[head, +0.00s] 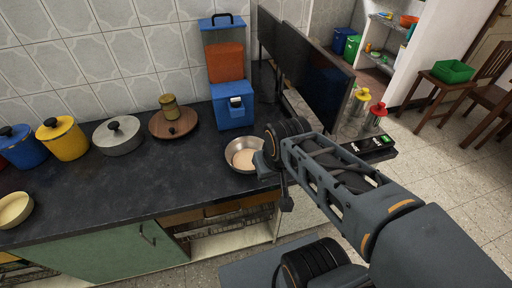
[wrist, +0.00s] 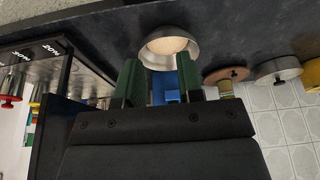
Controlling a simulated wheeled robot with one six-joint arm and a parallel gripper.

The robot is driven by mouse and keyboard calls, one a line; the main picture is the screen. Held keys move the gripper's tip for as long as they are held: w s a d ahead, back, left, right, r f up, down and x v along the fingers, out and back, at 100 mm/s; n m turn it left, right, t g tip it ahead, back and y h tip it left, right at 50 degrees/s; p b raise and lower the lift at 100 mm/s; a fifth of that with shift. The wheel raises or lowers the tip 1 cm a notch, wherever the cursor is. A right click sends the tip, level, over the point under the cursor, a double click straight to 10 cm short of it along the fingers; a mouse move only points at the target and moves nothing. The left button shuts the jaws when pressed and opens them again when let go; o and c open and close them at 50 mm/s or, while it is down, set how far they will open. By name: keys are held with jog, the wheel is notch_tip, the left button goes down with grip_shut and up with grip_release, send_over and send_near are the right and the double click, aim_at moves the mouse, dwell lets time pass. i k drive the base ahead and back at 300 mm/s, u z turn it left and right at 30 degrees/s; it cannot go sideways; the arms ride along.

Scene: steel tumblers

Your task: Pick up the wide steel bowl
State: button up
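The wide steel bowl (head: 235,163) stands upright on the dark counter near its front edge, with something pale and round inside. In the wrist view the bowl (wrist: 186,46) lies just beyond the fingertips. My gripper (wrist: 160,68) shows two green fingers spread apart, with the near part of the bowl showing in the gap between them. I cannot tell whether a finger touches it. In the head view my gripper is at the bowl's right side, mostly hidden by my own wrist, which also covers part of the rim.
A blue container (head: 233,108) stands behind the bowl. A wooden lid or board (head: 172,127) with a small jar (head: 170,105) is to the left, then a grey lidded pot (head: 118,138) and a yellow pot (head: 63,139). Dark panels (head: 305,65) stand at right.

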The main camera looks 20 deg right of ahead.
aim_at(239, 153)
jog(key=u, duration=2.9)
jog(key=k, duration=0.5)
jog(key=z, duration=0.6)
